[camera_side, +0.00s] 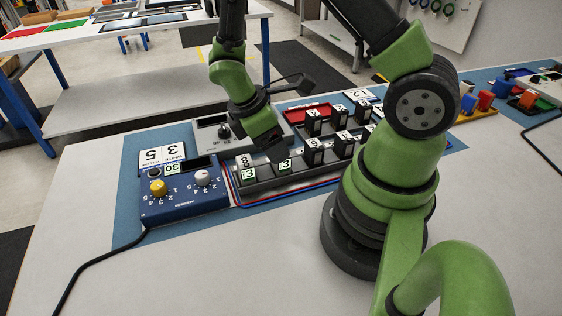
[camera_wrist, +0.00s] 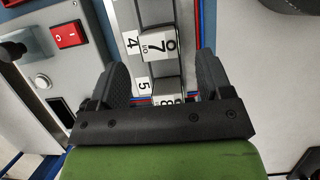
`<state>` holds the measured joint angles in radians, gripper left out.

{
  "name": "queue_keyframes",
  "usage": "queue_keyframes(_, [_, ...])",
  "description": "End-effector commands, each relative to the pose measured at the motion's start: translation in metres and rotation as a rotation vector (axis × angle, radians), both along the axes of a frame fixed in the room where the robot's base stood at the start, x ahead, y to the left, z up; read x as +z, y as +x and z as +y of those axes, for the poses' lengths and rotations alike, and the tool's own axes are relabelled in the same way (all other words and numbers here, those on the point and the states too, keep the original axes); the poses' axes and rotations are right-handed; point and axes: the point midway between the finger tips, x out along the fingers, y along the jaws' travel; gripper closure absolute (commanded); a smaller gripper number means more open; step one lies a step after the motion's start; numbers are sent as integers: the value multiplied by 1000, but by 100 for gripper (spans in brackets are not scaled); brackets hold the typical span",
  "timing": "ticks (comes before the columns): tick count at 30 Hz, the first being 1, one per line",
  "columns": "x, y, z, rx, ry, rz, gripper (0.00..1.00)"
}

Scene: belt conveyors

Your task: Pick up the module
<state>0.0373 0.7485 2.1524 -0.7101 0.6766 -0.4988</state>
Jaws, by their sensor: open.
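In the side view my gripper (camera_side: 277,152) points down over the left part of a dark rack of numbered modules. Several black modules with white number labels, such as one module (camera_side: 314,150), stand in rows to its right. In the wrist view my gripper (camera_wrist: 162,62) is open, one finger on each side of the rack strip. A module with a white label reading 7 (camera_wrist: 158,44) lies between and just ahead of the fingertips. A label reading 8 (camera_wrist: 166,98) lies nearer the palm, partly hidden by the gripper body. Nothing is held.
A blue control box (camera_side: 185,190) with yellow and white knobs sits left of the rack. A grey box (camera_side: 213,133) with a dark knob stands behind it. The white table front (camera_side: 200,270) is mostly clear.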

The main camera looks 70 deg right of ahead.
Motion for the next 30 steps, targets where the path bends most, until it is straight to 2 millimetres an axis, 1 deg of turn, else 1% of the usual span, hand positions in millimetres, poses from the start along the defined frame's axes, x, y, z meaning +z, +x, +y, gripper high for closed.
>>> queue_keyframes(4, [-14, -5, -5, -1, 1, 5, 28])
queue_keyframes(9, [-38, -12, -12, -1, 1, 6, 28])
queue_keyframes(12, [-47, -15, -15, -3, 2, 4, 28])
queue_keyframes(20, [-49, -15, -15, -3, 2, 1, 28])
queue_keyframes(23, [-49, -15, -15, -3, 1, 0, 48])
queue_keyframes(24, [-49, -15, -15, -3, 1, 0, 58])
queue_keyframes(26, [-49, -15, -15, -3, 1, 0, 71])
queue_keyframes(27, [-49, -15, -15, -3, 1, 0, 80])
queue_keyframes(30, [-49, -15, -15, -3, 1, 0, 82])
